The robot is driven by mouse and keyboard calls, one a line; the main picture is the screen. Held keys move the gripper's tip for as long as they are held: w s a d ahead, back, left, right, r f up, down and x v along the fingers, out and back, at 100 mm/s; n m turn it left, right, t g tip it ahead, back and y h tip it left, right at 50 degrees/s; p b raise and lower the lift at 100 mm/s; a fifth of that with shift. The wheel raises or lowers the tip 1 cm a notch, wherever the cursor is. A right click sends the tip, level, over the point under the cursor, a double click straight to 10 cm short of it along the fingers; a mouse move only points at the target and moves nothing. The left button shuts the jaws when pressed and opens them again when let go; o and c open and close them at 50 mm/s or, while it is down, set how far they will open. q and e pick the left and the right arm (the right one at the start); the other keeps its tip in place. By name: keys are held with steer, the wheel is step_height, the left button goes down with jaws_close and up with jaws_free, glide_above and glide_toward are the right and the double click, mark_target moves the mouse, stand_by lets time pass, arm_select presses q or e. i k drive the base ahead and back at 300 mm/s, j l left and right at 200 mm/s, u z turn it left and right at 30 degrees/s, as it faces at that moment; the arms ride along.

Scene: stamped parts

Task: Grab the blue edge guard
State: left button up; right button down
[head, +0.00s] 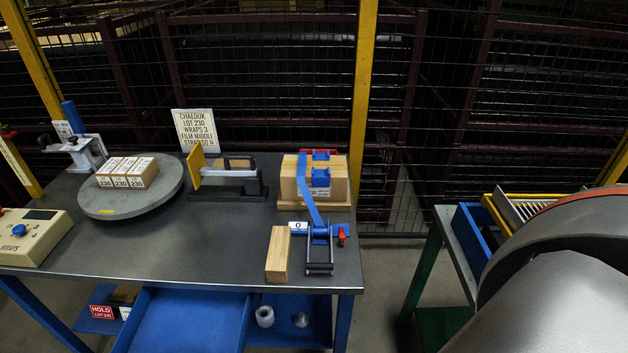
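A cardboard-coloured box (337,180) stands on a wooden base at the table's right back. A small blue piece (320,178) sits against its front upper edge and looks like the blue edge guard. Another small blue piece (321,155) is at the box's back edge, beside a red part (333,151). A blue strap (309,203) runs over the box's left side down to a blue strap tool with a red knob (320,233). I cannot tell for sure which blue piece is the edge guard. Neither of my grippers is in view.
The dark table (200,255) holds a grey turntable (104,204) with three small boxes marked 230, a clamp-like device (228,175), a wooden block (278,254) and a control box (30,236). A second bench (450,245) stands right. The table's front middle is clear.

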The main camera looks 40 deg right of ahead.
mark_target(321, 178)
steer(key=i+j+z, duration=0.1)
steer(key=j+z, duration=1.1)
steer(key=k+j+z, duration=0.15)
steer(key=j+z, duration=0.25)
steer(key=j+u, duration=0.15)
steer(key=j, duration=0.15)
steer(key=k, duration=0.05)
